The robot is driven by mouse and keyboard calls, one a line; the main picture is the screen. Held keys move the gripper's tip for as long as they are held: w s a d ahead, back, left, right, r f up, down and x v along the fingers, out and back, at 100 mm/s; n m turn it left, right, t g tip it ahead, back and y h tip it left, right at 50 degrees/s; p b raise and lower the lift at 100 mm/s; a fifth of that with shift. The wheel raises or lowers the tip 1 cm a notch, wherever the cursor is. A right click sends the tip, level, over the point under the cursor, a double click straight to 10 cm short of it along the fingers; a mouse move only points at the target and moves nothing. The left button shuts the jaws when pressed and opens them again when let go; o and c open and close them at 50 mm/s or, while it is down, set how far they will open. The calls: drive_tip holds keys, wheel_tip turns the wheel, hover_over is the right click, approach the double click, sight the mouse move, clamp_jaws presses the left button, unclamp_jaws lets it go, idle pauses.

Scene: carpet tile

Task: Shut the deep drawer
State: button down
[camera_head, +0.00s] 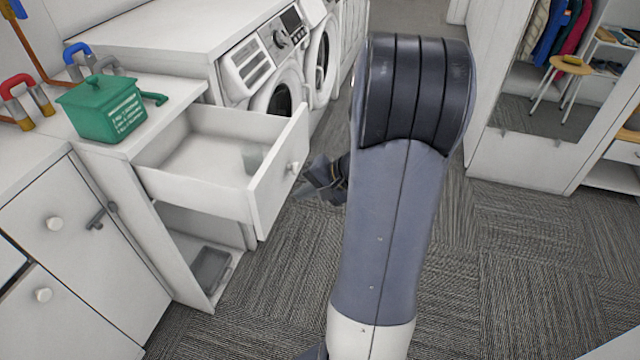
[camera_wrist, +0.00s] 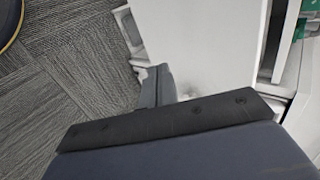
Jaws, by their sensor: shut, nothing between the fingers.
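The deep white drawer (camera_head: 262,200) is pulled well out of its cabinet in the head view. A round pale knob (camera_head: 293,167) is on its front, and a small greyish cup-like item (camera_head: 252,157) is inside. My gripper (camera_head: 308,190) is just right of the drawer front, low beside the knob, with my arm partly hiding the space behind it. In the wrist view my gripper (camera_wrist: 158,85) is shut and empty beside a large white panel (camera_wrist: 205,45), which looks like the drawer front. I cannot tell whether they touch.
Below the drawer is an open compartment with a grey tray (camera_head: 210,268). Washing machines (camera_head: 272,85) stand behind. Carpet on the right is clear.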

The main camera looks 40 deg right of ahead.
sight(274, 193)
drive_tip(key=shift+w+a+f+p, duration=0.15)
drive_tip(key=shift+w+a+f, duration=0.05)
drive_tip(key=shift+w+a, duration=0.65)
drive_tip(key=shift+w+a+f+p, duration=0.2)
drive_tip(key=shift+w+a, duration=0.45)
drive_tip(key=shift+w, duration=0.4)
drive_tip(key=shift+w+a, duration=0.1)
drive_tip(key=shift+w+a, duration=0.2)
drive_tip(key=shift+w, duration=0.05)
drive_tip(key=w+a, duration=0.6)
drive_tip(key=w, duration=0.2)
drive_tip(key=w+a, duration=0.7)
drive_tip(key=w, duration=0.2)
drive_tip(key=w+a, duration=0.7)
drive_tip(key=w, duration=0.1)
drive_tip(key=shift+w, duration=0.25)
drive_tip(key=shift+w+r, duration=0.15)
drive_tip(key=shift+r, duration=0.1)
drive_tip(key=shift+b, duration=0.35)
